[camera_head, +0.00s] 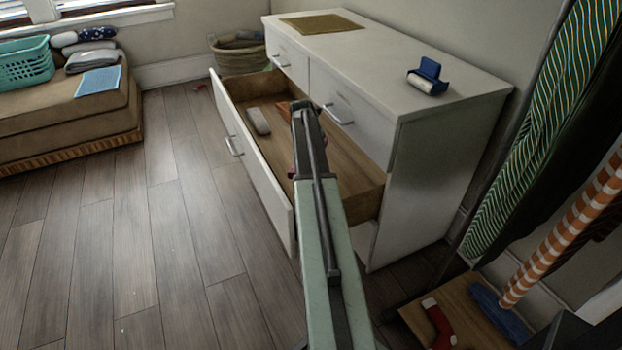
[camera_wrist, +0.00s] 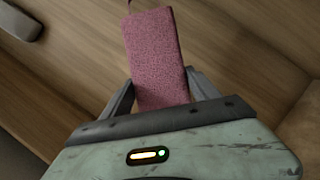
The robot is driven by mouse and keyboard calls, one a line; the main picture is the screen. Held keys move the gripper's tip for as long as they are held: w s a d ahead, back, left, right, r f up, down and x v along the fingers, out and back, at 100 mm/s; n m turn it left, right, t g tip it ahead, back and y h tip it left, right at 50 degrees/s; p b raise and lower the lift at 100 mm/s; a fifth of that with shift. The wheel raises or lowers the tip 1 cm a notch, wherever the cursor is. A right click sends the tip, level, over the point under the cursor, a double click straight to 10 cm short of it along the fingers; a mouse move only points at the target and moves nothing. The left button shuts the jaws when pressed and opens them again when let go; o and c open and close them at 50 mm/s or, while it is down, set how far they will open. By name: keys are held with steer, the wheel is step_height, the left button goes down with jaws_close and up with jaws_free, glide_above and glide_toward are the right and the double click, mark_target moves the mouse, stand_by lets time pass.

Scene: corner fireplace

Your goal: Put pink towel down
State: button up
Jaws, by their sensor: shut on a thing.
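The pink towel (camera_wrist: 155,55) is a folded, textured block between the two fingers of my gripper (camera_wrist: 160,90) in the wrist view. My gripper is shut on it. The wooden drawer bottom (camera_wrist: 235,45) lies behind the towel; I cannot tell the exact gap between them. In the head view my arm reaches over the open drawer (camera_head: 342,178) of the white dresser (camera_head: 440,170) and hides most of the gripper and towel.
A grey folded item (camera_head: 258,121) lies in the drawer, with an orange item (camera_head: 283,107) near it. A blue and white object (camera_head: 428,77) and a brown mat (camera_head: 322,23) are on the dresser top. Hanging cloths are at right. The floor (camera_head: 150,240) at left is clear.

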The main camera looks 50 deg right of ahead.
step_height(320, 180, down, 5)
steer(key=b, duration=0.3)
steer(key=shift+f, duration=0.1)
steer(key=shift+w, duration=0.1)
step_height(320, 180, down, 4)
steer(key=b, duration=0.4)
steer(key=shift+r, duration=0.2)
steer(key=shift+f, duration=0.15)
steer(key=o, duration=1.6)
steer(key=shift+c, duration=0.2)
